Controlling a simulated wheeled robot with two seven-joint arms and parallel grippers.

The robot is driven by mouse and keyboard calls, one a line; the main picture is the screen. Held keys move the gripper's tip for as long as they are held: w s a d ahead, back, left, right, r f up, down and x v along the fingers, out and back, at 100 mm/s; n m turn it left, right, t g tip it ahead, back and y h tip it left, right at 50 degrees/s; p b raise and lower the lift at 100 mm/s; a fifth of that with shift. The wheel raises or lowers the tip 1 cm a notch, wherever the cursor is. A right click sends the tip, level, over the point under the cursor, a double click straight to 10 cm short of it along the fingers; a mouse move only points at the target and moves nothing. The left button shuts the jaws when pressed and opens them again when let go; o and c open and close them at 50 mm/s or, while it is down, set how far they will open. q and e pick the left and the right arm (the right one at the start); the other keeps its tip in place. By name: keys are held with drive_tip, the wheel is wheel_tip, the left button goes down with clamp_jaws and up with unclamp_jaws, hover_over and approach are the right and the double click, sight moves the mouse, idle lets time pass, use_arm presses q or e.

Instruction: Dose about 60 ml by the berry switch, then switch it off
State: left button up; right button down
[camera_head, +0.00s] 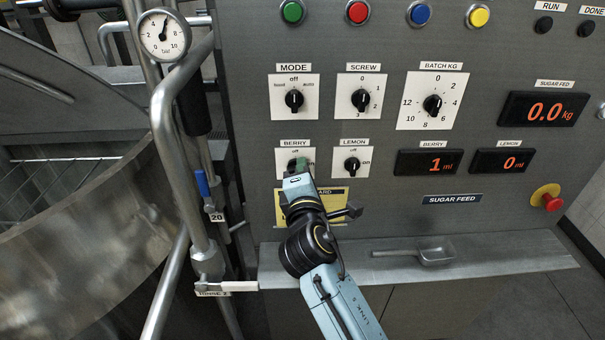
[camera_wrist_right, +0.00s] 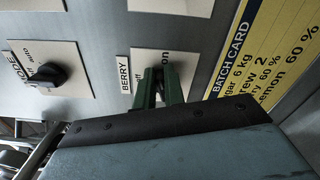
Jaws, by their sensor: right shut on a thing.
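The berry switch (camera_head: 283,158) is on a white plate on the grey panel, under the label BERRY. My right gripper (camera_head: 299,166) is shut on its knob, with the green fingertips covering most of it. In the right wrist view the berry switch plate (camera_wrist_right: 182,63) shows behind the fingertips (camera_wrist_right: 159,88), with "off" and "on" marks. Which mark the knob points to cannot be told. The berry display (camera_head: 434,162) reads 1 ml. My left gripper is not in view.
The lemon switch (camera_head: 352,164) sits close to the right; the lemon display (camera_head: 503,161) reads 0 ml. The mode knob (camera_head: 294,99) is above. A batch card (camera_wrist_right: 268,50) is beside the berry plate. A shelf with a scoop (camera_head: 432,255) is below. Pipes stand at left.

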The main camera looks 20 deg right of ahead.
drive_tip(key=shift+f+m+b, duration=0.15)
drive_tip(key=shift+m+b, duration=0.2)
drive_tip(key=shift+m, duration=0.5)
drive_tip(key=shift+f+m+b, duration=0.15)
drive_tip(key=shift+m+b, duration=0.15)
drive_tip(key=shift+m, duration=0.55)
drive_tip(key=c, duration=1.5)
unclamp_jaws()
drive_tip(key=shift+b+v, duration=1.2)
drive_tip(key=shift+v, duration=5.5)
